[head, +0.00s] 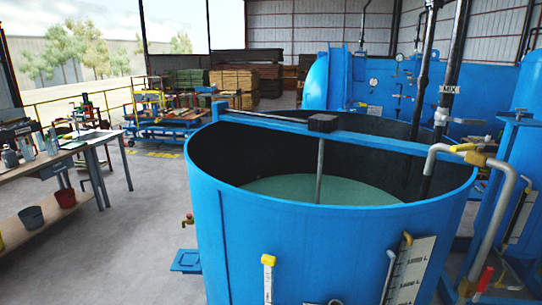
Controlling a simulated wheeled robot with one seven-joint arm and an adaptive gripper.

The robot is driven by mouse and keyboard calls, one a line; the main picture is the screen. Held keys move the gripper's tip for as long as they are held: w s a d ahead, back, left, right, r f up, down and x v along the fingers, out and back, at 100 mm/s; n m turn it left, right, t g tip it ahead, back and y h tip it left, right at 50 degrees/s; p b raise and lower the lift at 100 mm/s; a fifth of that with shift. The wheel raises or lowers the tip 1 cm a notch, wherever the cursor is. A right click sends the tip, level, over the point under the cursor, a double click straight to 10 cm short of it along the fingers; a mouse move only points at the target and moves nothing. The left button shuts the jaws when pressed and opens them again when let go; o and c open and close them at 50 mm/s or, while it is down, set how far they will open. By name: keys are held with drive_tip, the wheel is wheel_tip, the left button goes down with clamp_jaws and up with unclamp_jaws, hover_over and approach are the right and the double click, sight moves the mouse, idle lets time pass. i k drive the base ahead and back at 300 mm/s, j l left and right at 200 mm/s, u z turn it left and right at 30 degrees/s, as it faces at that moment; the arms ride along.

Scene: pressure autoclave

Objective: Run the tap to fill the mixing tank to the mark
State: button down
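The blue mixing tank (310,245) stands open-topped in the middle, with pale green liquid (275,188) inside, well below the rim. A stirrer shaft (320,170) hangs from a blue crossbar. A grey tap pipe (500,215) rises at the right and bends over the rim to a spout (431,158); no stream shows from it. A brass valve with a yellow handle (463,148) sits on the pipe. A white gauge board (411,272) with litre marks is on the tank's front, beside a sight tube (388,278); its level is too small to read. My gripper is not in view.
A red-handled lever (485,279) is low at the right, among blue vessels and pipes. A yellow-capped upright piece (268,272) stands at the tank's front. A workbench (78,147) with buckets below is at left. Open floor (140,235) lies between bench and tank.

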sight(466, 147)
drive_tip(key=z, duration=0.65)
